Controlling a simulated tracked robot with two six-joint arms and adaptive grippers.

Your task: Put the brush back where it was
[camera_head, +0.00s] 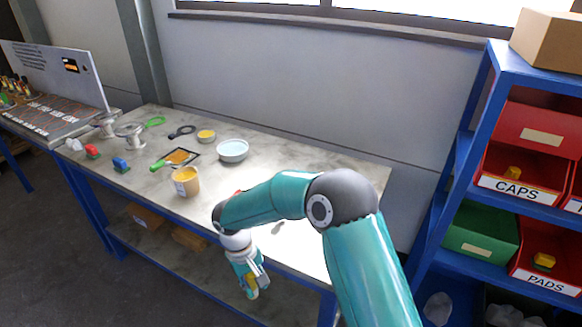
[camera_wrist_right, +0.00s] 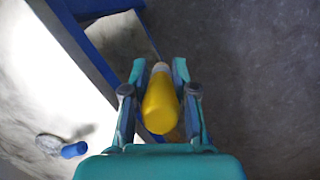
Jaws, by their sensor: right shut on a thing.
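My right gripper (camera_head: 254,283) hangs in front of the table's near edge, below the tabletop level in the head view. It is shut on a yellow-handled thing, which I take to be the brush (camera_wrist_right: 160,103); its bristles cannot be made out. In the right wrist view the yellow handle lies between both fingers of the gripper (camera_wrist_right: 160,75), with a pale band at its far end. My left gripper is not in view.
The table (camera_head: 300,180) holds a tub of yellow paste (camera_head: 186,181), a pale blue bowl (camera_head: 233,150), a green-handled tool (camera_head: 159,165), metal flanged vessels (camera_head: 130,132) and red and blue handled pieces. Blue shelving with bins (camera_head: 520,160) stands right. The table's middle back is clear.

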